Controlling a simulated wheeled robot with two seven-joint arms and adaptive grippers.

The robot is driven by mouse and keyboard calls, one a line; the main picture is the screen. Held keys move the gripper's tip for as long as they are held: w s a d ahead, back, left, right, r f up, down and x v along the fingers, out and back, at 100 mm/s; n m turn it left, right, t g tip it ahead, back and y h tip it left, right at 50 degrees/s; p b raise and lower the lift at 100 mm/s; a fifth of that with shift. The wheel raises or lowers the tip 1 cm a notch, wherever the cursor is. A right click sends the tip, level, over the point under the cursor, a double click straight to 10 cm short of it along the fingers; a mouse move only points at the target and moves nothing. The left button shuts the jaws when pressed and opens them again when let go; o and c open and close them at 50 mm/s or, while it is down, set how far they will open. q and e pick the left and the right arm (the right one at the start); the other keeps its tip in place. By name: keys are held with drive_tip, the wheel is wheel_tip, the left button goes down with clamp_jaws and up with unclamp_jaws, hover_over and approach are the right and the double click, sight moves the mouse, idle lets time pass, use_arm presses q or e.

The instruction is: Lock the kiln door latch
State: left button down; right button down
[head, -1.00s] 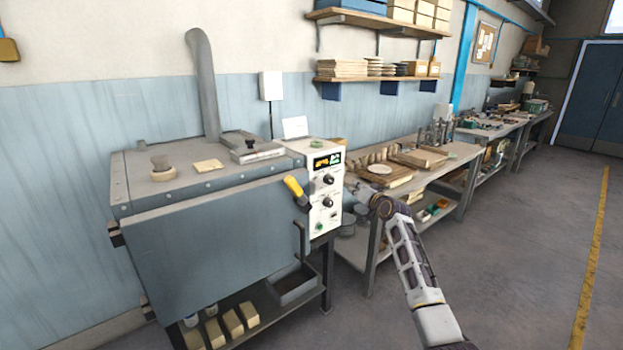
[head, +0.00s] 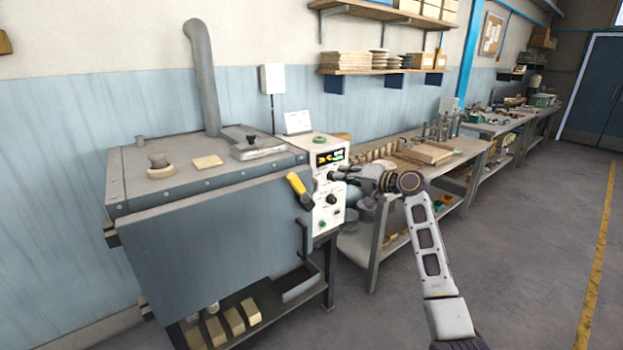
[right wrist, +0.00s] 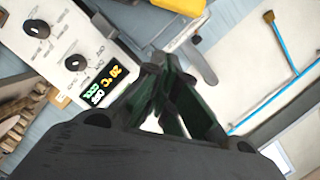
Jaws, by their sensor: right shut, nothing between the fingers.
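The kiln (head: 215,235) stands at the left with its large grey door closed or nearly closed; I cannot tell which. The latch has a yellow handle (head: 298,186) at the door's upper right edge, tilted up and to the left. The handle also shows in the right wrist view (right wrist: 184,30). My right gripper (head: 336,172) is shut and empty, in front of the control panel (head: 325,205), just right of the yellow handle and apart from it. It also shows close up in the right wrist view (right wrist: 168,80). My left gripper is not in view.
The panel has black knobs and a lit display (right wrist: 103,85) close to my right gripper. A door pull (head: 307,238) sits below the latch. A workbench (head: 440,170) with pottery stands to the right. The floor (head: 530,250) in front is open.

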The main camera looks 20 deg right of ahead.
sight(298, 188)
drive_tip(key=shift+w, duration=0.1)
idle(0.3)
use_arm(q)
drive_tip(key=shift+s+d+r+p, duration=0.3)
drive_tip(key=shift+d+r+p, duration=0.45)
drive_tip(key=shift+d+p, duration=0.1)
use_arm(e)
drive_tip(key=w+a+f, duration=0.3)
drive_tip(key=w+a, duration=0.4)
drive_tip(key=a, duration=0.1)
drive_tip(key=shift+a+f, duration=0.15)
drive_tip(key=shift+a, duration=0.1)
